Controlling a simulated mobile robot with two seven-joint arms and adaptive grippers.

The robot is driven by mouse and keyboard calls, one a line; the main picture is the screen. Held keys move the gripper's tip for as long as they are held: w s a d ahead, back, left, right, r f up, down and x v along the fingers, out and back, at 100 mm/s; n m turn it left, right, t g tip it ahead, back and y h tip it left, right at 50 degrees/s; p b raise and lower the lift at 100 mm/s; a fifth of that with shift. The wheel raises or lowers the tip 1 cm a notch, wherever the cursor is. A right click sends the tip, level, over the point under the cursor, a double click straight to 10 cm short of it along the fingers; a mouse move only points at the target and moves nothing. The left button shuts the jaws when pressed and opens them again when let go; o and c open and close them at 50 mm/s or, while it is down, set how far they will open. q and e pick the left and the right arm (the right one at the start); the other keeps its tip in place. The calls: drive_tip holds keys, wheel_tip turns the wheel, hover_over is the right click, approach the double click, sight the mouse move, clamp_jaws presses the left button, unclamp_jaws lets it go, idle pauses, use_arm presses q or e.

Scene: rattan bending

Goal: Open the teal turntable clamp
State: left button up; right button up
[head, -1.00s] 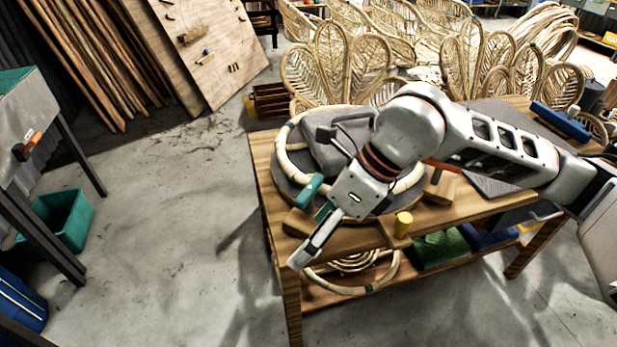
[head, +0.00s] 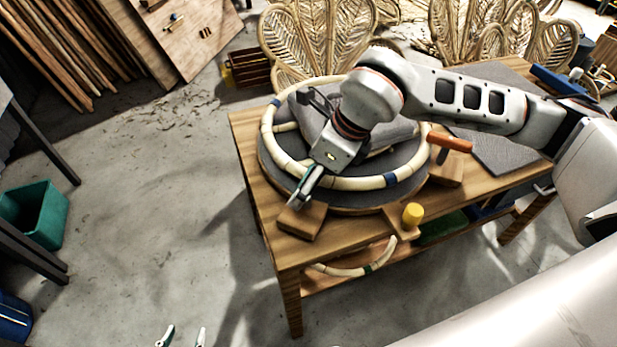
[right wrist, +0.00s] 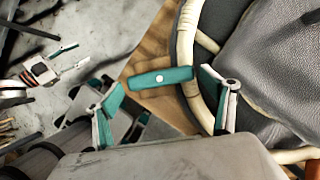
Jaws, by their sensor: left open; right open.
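The teal clamp (right wrist: 162,78) shows in the right wrist view as a short bar with a pale pivot dot, lying over a wooden block beside the rattan ring. My right gripper (right wrist: 163,87) is open, with one teal-padded finger near each end of the bar; I cannot tell whether they touch it. In the head view the right gripper (head: 304,190) is over the front left of the round turntable (head: 352,205), above the wooden block (head: 302,222), and largely hides the clamp. My left gripper (head: 182,338) is open and empty at the bottom edge, away from the table.
A pale rattan ring (head: 340,183) lies on the turntable around a grey cushion-like form. A yellow knob (head: 412,214) and an orange-handled tool (head: 450,143) are to the right on the bench. A green bin (head: 33,214) stands left.

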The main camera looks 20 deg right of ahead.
drive_tip(key=shift+w+a+f, duration=0.15)
drive_tip(key=shift+f, duration=0.3)
use_arm(q)
drive_tip(key=shift+w+r, duration=0.4)
use_arm(e)
drive_tip(key=shift+c, duration=0.3)
drive_tip(key=c, duration=0.8)
use_arm(q)
drive_tip(key=shift+s+a+f, duration=0.1)
drive_tip(key=shift+f, duration=0.1)
use_arm(e)
drive_tip(key=shift+o, duration=0.2)
